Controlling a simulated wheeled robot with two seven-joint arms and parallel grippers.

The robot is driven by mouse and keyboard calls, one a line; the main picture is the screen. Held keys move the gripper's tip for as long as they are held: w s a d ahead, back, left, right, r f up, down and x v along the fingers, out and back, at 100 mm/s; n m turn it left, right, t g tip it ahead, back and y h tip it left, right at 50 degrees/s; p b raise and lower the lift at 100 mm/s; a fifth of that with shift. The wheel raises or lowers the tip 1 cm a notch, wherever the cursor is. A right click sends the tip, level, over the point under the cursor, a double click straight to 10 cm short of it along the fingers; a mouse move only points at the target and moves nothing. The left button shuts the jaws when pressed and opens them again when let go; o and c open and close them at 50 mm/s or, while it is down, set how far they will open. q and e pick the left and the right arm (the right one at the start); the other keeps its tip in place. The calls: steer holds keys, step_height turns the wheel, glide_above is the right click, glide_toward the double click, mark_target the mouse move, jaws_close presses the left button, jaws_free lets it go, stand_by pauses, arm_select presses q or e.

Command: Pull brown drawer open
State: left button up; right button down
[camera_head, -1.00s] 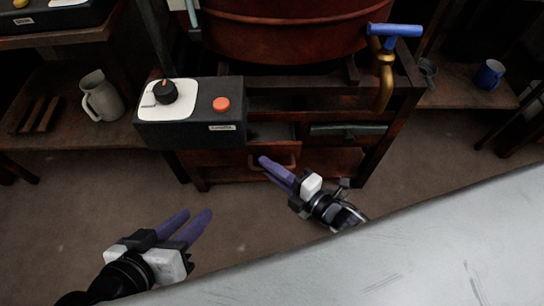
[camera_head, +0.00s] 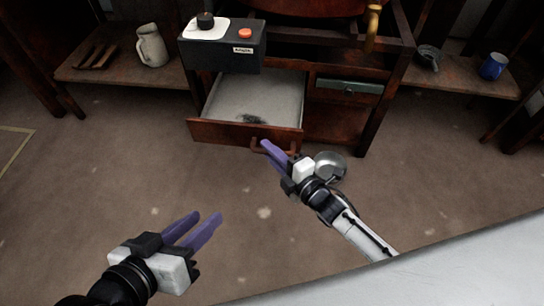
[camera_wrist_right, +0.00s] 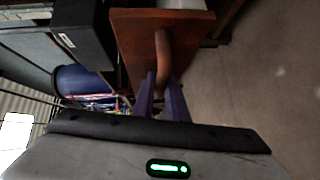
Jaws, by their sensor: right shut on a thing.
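The brown drawer (camera_head: 228,132) stands pulled out from the dark wooden cabinet below the black control box. Its pale inside shows, with a dark smudge on the floor near the front. My right gripper (camera_head: 269,149) is at the front of the drawer, shut on its brown handle (camera_head: 256,146). In the right wrist view the drawer front (camera_wrist_right: 133,45) is close, and the fingers (camera_wrist_right: 162,92) close around the curved handle (camera_wrist_right: 162,50). My left gripper (camera_head: 202,226) is open and empty above the floor, well in front of the drawer.
A control box (camera_head: 222,50) with a black knob and red button overhangs the drawer. A green-fronted drawer (camera_head: 348,86) sits shut to the right. Side shelves hold a grey jug (camera_head: 151,45) and a blue mug (camera_head: 493,66).

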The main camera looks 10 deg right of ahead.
steer(key=shift+d, duration=0.1)
steer(key=shift+w, duration=0.1)
steer(key=c, duration=2)
jaws_free()
steer(key=shift+c, duration=0.2)
